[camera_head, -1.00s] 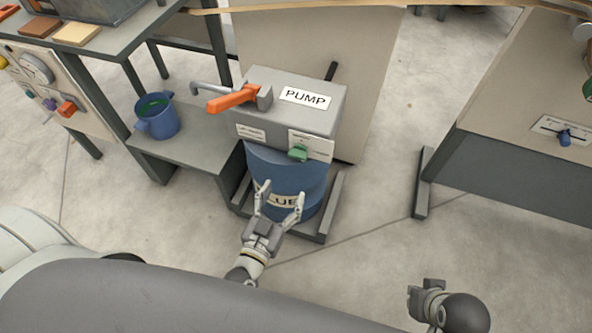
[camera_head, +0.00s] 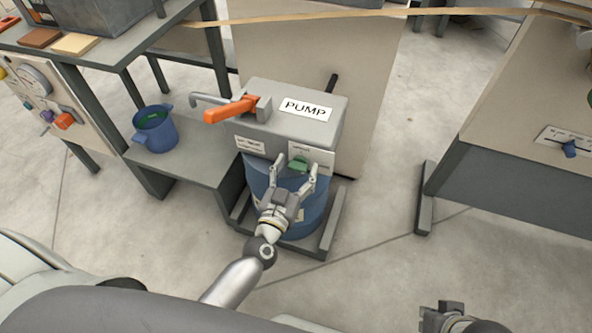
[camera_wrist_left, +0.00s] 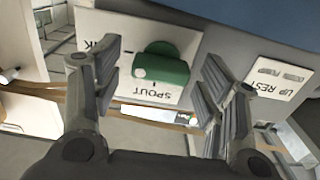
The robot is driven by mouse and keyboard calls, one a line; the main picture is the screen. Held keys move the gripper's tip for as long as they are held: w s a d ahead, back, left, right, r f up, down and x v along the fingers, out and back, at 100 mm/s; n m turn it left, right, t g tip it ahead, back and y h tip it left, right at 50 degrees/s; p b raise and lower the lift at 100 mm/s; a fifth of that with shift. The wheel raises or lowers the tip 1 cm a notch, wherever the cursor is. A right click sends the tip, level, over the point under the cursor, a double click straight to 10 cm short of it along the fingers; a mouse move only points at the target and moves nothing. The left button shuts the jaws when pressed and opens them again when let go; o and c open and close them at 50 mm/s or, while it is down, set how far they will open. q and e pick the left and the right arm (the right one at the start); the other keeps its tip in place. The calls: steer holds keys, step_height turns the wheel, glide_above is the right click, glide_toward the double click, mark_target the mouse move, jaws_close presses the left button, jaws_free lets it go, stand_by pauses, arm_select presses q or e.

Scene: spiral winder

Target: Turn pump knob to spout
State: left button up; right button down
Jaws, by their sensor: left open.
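The pump (camera_head: 300,122) is a grey box labelled PUMP on a blue drum (camera_head: 312,212). A green knob (camera_head: 299,163) sits on a white plate on its front. In the left wrist view the knob (camera_wrist_left: 160,70) is on a plate with the word SPOUT below it and a partly hidden word at left. My left gripper (camera_head: 296,172) is open in front of the knob, a finger on either side. Contact cannot be told. My right gripper (camera_head: 447,318) is partly cut off at the bottom right.
A bench stands at the left. A beige cabinet (camera_head: 535,110) with a blue knob stands at the right. The floor between is clear.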

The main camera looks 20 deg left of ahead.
arm_select(q)
steer(key=c, duration=1)
